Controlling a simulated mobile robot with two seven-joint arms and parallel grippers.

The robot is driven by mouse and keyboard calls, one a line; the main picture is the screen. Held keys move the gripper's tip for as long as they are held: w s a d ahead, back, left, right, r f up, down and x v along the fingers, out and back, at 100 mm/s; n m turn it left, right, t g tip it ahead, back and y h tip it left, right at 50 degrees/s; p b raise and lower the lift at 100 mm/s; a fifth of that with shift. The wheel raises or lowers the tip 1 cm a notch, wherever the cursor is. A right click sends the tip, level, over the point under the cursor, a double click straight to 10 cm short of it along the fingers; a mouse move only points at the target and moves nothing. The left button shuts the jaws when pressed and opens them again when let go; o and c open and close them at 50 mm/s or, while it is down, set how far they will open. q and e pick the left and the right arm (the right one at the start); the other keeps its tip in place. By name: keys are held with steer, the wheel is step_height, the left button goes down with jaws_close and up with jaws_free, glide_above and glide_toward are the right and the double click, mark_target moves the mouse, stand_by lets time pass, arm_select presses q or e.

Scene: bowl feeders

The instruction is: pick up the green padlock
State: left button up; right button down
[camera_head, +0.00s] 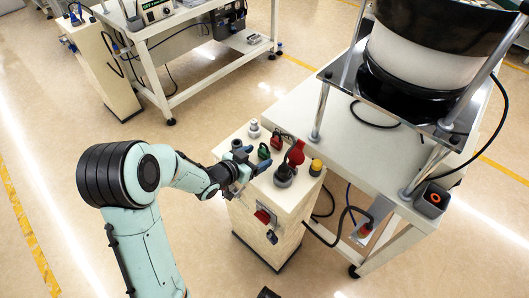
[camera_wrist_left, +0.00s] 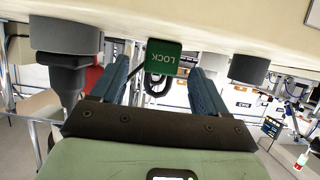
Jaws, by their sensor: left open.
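The green padlock (camera_head: 263,152) stands on top of the cream control box (camera_head: 244,208) in the head view. In the left wrist view the padlock (camera_wrist_left: 164,57) appears upside down, with the word LOCK on its face. My left gripper (camera_head: 242,160) is open at the left side of the box top, close to the padlock. In the left wrist view its two blue fingers (camera_wrist_left: 160,76) are on either side of the padlock, with gaps visible. I cannot tell how far the padlock reaches between them. My right gripper is not in view.
A red padlock (camera_head: 277,140), a grey knob (camera_head: 254,129), a red-topped switch (camera_head: 285,174) and a yellow button (camera_head: 316,166) crowd the box top. A bowl feeder (camera_head: 423,55) on a white table (camera_head: 345,140) stands to the right. Floor left of the box is clear.

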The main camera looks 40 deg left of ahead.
mark_target(262, 153)
arm_select(q)
steer(key=shift+x, duration=2.8)
steer(key=shift+a+r, duration=0.1)
steer(key=shift+r, duration=0.15)
steer(key=c, duration=1.2)
